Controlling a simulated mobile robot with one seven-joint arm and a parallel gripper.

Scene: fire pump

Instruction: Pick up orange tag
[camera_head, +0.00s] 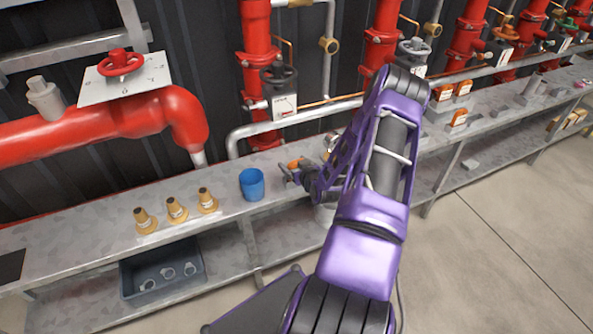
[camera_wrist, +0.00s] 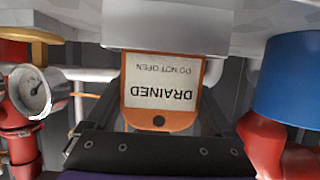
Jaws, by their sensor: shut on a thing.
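The orange tag (camera_wrist: 158,121) carries a white label reading "DRAINED DO NOT OPEN", upside down in the wrist view. My gripper (camera_wrist: 160,100) is shut on it, with dark fingers at both sides. The tag's far edge meets a grey block (camera_wrist: 165,27); I cannot tell whether they touch. In the head view, my gripper (camera_head: 291,176) is low over the bench, just right of the blue cup, and a small orange part of the tag (camera_head: 295,164) shows beside it. My arm hides some of the bench there.
The blue cup (camera_head: 252,184) stands close left of my gripper. Several brass cones (camera_head: 176,210) stand on the grey bench (camera_head: 80,228). More orange tags (camera_head: 459,118) stand further right. Red pipes and valves (camera_head: 258,60) line the back wall. A dark bin (camera_head: 160,272) is on the lower shelf.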

